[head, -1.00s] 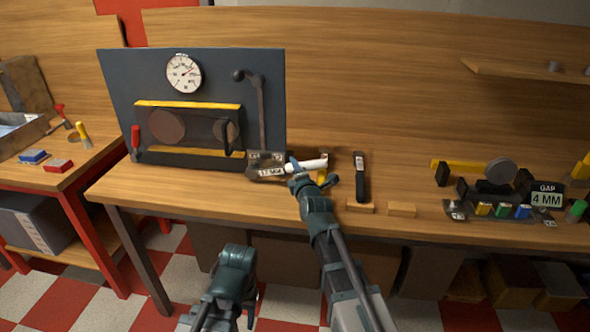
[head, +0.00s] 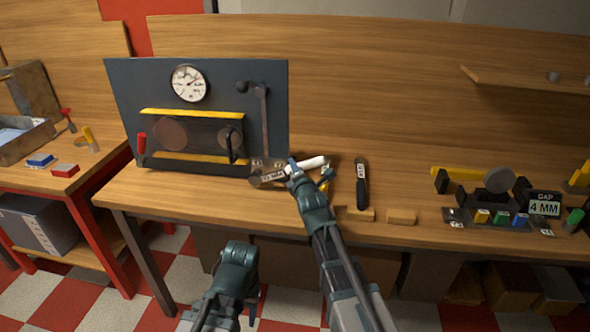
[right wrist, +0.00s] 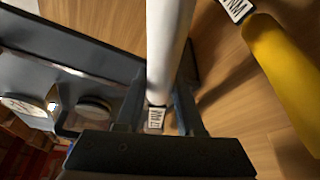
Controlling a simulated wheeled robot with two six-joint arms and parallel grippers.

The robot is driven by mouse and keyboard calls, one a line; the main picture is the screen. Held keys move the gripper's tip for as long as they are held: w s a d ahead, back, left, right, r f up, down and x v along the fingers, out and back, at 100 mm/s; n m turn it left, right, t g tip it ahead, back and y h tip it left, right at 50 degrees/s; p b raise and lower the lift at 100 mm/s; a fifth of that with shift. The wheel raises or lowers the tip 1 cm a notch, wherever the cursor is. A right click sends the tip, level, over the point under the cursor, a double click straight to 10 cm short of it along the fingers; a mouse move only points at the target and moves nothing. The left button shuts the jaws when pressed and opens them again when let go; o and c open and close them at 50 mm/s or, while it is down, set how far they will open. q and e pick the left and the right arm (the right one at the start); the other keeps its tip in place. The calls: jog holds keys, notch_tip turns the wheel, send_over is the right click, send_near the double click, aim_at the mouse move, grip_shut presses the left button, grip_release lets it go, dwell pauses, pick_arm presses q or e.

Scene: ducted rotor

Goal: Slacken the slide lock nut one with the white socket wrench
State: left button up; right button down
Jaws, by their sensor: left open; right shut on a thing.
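My right gripper (head: 297,178) is shut on the white socket wrench (head: 312,164) near the foot of the dark panel. Its white handle (right wrist: 168,45) runs up between the fingers in the right wrist view. The wrench's labelled grey end (head: 268,178) points left, close to a small metal bracket with labels (head: 268,163) at the panel's lower right corner. Slide lock nut one cannot be made out; I cannot tell whether the socket touches it. My left gripper (head: 240,252) is open and empty, low in front of the bench.
The dark panel (head: 125,90) carries a dial (head: 189,83), a lever (head: 264,120) and yellow rails (head: 190,114). A black-handled tool (head: 361,185) and wooden blocks (head: 401,217) lie to the right. A gauge stand with a GAP 4 MM sign (head: 544,204) is farther right.

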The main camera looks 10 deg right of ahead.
jog(key=shift+d+f, duration=0.1)
jog(key=shift+f, duration=0.15)
jog(key=shift+r, duration=0.1)
